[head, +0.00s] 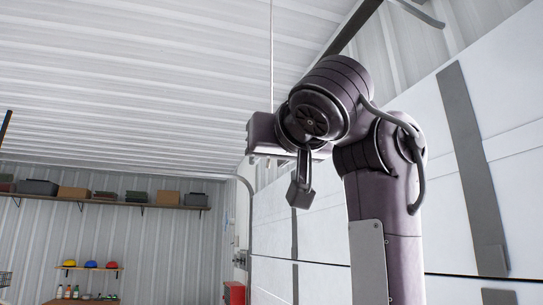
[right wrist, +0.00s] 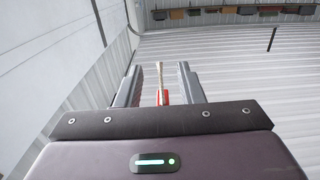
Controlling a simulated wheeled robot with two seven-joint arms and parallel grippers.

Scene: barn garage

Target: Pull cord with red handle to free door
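A thin pale cord (head: 271,60) hangs from the ceiling in the head view and runs down behind my raised right gripper (head: 262,136). In the right wrist view the red handle (right wrist: 162,97) sits at the cord's lower end (right wrist: 160,74). It is between the two spread fingers of my right gripper (right wrist: 160,84), with a gap on each side. The gripper looks open around the handle, not touching it. In the head view the handle and fingertips are hidden behind my wrist. The white panelled door (head: 460,215) stands at right. My left gripper is not in view.
A dark overhead rail (head: 352,28) runs near the cord. A wall shelf (head: 110,203) with boxes is far back left, above a smaller shelf (head: 90,268) with coloured helmets. A red cabinet (head: 235,292) stands low by the door. The air left of my arm is clear.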

